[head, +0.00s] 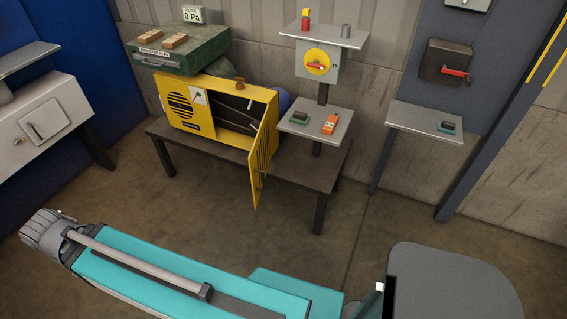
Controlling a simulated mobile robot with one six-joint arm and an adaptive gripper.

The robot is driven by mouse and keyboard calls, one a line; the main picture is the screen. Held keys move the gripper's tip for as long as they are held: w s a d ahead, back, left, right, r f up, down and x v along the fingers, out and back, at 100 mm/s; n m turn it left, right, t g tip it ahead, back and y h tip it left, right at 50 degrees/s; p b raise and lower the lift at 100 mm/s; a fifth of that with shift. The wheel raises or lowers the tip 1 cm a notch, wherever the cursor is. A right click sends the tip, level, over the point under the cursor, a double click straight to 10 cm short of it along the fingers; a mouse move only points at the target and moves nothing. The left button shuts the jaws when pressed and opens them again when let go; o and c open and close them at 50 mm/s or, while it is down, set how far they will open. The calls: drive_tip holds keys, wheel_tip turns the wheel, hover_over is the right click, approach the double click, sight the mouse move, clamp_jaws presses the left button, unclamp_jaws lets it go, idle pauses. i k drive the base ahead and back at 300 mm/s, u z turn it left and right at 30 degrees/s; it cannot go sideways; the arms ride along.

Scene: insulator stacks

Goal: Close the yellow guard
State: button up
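The yellow guard (262,158) is a hinged door on the right part of a yellow cabinet (183,107). It stands open, swung out toward the viewer, with dark slots and a small handle on it. The cabinet's right opening behind it shows a dark inside with some light rods. The cabinet's left part has a round dark grille and a white label. The cabinet sits on a dark table (300,175). A teal and grey arm of mine crosses the bottom of the head view, apart from the guard. My gripper's fingers cannot be made out.
A green case (185,50) with two wooden blocks lies on top behind the cabinet. A grey shelf (318,130) with an orange item stands right of the guard. A red-handled switch box (445,65) is on the right wall. Floor before the table is clear.

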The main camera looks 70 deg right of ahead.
sight(260, 156)
drive_tip(key=u, duration=0.05)
drive_tip(key=k, duration=0.8)
drive_tip(key=z, duration=1.7)
drive_tip(key=i, duration=1)
drive_tip(key=z, duration=0.05)
